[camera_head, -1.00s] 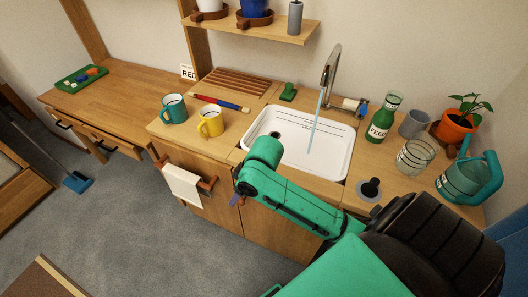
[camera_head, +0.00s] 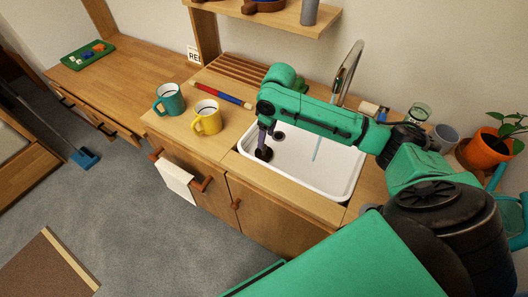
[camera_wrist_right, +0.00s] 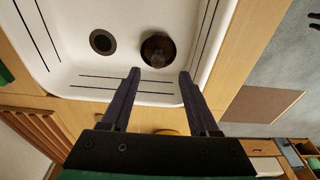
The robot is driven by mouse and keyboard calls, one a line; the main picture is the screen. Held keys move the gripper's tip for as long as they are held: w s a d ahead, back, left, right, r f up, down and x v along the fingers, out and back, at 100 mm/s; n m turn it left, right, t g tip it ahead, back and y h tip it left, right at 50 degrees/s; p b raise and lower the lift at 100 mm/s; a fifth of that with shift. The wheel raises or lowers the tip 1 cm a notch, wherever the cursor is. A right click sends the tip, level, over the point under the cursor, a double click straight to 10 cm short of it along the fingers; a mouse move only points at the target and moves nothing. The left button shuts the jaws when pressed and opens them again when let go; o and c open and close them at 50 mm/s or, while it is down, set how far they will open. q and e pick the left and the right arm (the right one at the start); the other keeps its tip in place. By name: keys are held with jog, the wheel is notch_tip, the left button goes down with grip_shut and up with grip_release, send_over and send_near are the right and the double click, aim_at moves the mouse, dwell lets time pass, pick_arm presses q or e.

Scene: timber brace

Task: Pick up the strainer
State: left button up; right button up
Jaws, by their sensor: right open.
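The strainer is a dark brown round piece with a raised middle (camera_wrist_right: 158,48). It lies on the white floor of the sink, beside the drain hole (camera_wrist_right: 102,41) and apart from it. In the head view it is a dark spot (camera_head: 264,154) below my right gripper (camera_head: 263,142). In the wrist view my right gripper (camera_wrist_right: 159,74) is open and empty. Its two dark fingers point at the strainer, which appears just beyond the tips and between their lines. Whether they touch it cannot be told. My left gripper is not in view.
The white sink (camera_head: 335,187) has raised walls close around the gripper. A thin water stream (camera_head: 317,148) falls from the tap (camera_head: 350,65). A yellow mug (camera_head: 207,118) and a teal mug (camera_head: 169,99) stand left of the sink. My right arm crosses over the basin.

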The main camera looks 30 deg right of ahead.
aim_at(265, 146)
jog(key=f, duration=0.5)
jog(key=shift+w+f, duration=0.35)
jog(key=shift+f, duration=0.05)
jog(key=shift+a+f, duration=0.1)
jog(key=shift+f, duration=0.25)
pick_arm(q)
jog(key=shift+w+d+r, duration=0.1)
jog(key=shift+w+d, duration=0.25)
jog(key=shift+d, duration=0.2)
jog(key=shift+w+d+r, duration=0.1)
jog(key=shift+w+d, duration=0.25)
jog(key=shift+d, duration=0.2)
pick_arm(e)
jog(key=shift+w+f, duration=0.1)
jog(key=c, duration=0.9)
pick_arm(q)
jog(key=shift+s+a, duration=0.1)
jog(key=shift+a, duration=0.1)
pick_arm(e)
grip_shut()
jog(key=shift+r, duration=0.55)
pick_arm(q)
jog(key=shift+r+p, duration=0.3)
jog(key=shift+p, duration=0.15)
pick_arm(e)
notch_tip(265, 146, up, 19)
